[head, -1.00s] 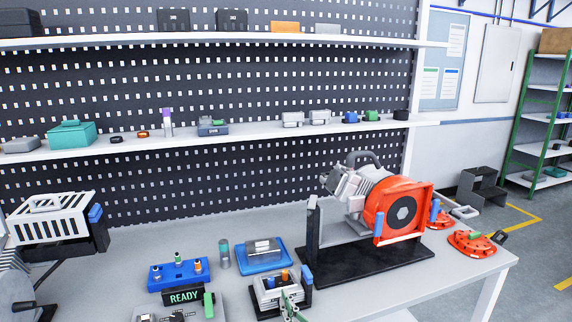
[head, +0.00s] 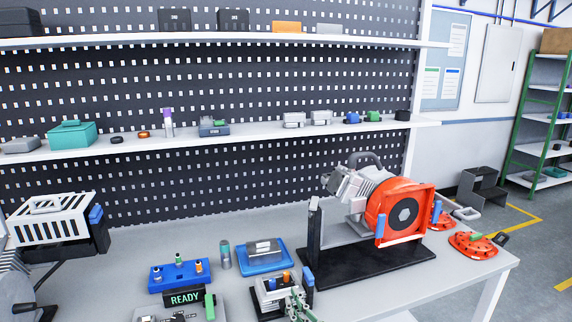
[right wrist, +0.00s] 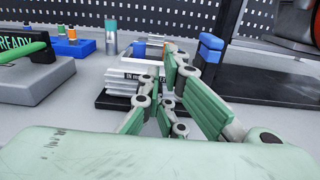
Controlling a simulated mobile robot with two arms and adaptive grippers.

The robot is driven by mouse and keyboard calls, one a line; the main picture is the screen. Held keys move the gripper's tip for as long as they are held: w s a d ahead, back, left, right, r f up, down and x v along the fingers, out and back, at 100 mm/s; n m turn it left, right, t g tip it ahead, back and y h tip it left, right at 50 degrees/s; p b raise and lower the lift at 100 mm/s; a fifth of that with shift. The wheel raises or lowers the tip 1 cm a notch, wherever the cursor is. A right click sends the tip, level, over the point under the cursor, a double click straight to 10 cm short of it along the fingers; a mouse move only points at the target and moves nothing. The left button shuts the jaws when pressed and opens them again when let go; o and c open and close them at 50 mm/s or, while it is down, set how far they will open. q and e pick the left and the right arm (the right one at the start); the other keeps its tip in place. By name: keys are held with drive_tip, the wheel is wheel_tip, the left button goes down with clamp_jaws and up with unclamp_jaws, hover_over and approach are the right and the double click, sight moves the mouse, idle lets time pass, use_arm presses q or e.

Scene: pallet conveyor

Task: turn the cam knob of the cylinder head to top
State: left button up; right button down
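A small silver block (head: 264,297) sits on a black base at the front middle of the table; it looks like the cylinder head. Blue and orange pieces show on its top, and a blue post (head: 308,277) stands at its right corner. The block also shows in the right wrist view (right wrist: 118,84), behind my fingers. I cannot tell which piece is the cam knob. My right gripper (head: 296,297), with green and grey fingers, is at the block's right side. In the right wrist view its fingertips (right wrist: 165,75) overlap the block; contact and finger gap are unclear.
A red and silver engine (head: 385,210) stands on a black stand right of the block. A blue tray (head: 284,266), a blue peg block (head: 170,282) and a READY sign (head: 185,298) are close by on the left. Red discs (head: 474,245) lie at the right edge. The table's front right is clear.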

drive_tip(key=shift+d+f, duration=0.25)
drive_tip(key=shift+f, duration=0.25)
drive_tip(key=shift+d+r+p, duration=0.2)
drive_tip(key=shift+r+p, duration=0.1)
drive_tip(key=shift+p, duration=0.15)
drive_tip(key=shift+r+p+v, duration=0.15)
drive_tip(key=shift+p+v, duration=0.1)
drive_tip(key=shift+v, duration=1.2)
drive_tip(key=shift+r+p+v, duration=0.15)
drive_tip(key=shift+p+v, duration=0.1)
drive_tip(key=shift+v, duration=1.2)
drive_tip(key=shift+a, duration=0.1)
